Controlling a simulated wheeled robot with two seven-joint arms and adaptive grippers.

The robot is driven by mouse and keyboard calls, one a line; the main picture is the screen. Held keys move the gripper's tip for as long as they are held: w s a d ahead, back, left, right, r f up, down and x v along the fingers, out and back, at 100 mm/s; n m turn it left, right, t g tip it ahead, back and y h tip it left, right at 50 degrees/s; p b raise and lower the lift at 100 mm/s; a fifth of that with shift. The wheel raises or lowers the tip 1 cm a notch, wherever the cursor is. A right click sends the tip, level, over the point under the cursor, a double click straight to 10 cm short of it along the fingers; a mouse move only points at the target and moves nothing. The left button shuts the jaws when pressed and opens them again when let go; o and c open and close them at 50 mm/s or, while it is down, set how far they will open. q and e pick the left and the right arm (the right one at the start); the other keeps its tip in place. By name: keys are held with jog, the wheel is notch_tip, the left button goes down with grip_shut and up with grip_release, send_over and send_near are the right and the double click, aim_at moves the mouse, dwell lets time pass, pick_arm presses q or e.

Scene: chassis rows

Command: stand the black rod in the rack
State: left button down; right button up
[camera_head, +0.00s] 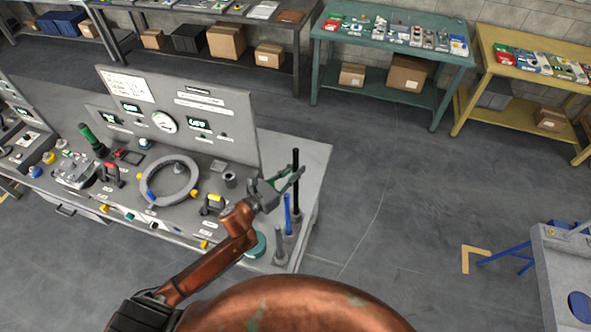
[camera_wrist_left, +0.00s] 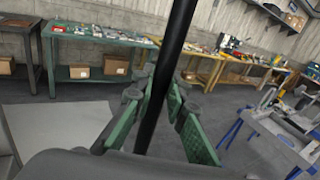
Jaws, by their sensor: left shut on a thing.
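The black rod (camera_head: 296,163) stands about upright at the right end of the grey workbench. My left gripper (camera_head: 283,181) is shut on it below its top. In the left wrist view the black rod (camera_wrist_left: 166,80) runs between the green fingers of my left gripper (camera_wrist_left: 160,110). A blue rod (camera_head: 287,207) stands in a grey holder, which looks like part of the rack (camera_head: 279,246), just below my gripper. The black rod's lower end is near the grey holders; I cannot tell whether it is inside one. My right gripper is not in view.
A grey panel (camera_head: 205,125) with gauges stands along the back of the bench. Open floor (camera_head: 390,200) lies to the right.

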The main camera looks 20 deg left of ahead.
aim_at(294, 185)
pick_arm(q)
jog(key=shift+f+b, duration=1)
jog(key=shift+f, duration=0.05)
dwell(0.9)
jog(key=shift+f+b, duration=0.3)
jog(key=shift+f, duration=0.05)
jog(key=shift+f+b, duration=0.6)
jog(key=shift+f, duration=0.1)
jog(key=shift+f+b, duration=0.3)
jog(key=shift+f, duration=0.05)
jog(key=shift+f+b, duration=1.05)
jog(key=shift+f, duration=0.15)
jog(key=c, duration=1.8)
grip_release()
jog(key=shift+c, duration=0.2)
jog(key=shift+f, duration=0.15)
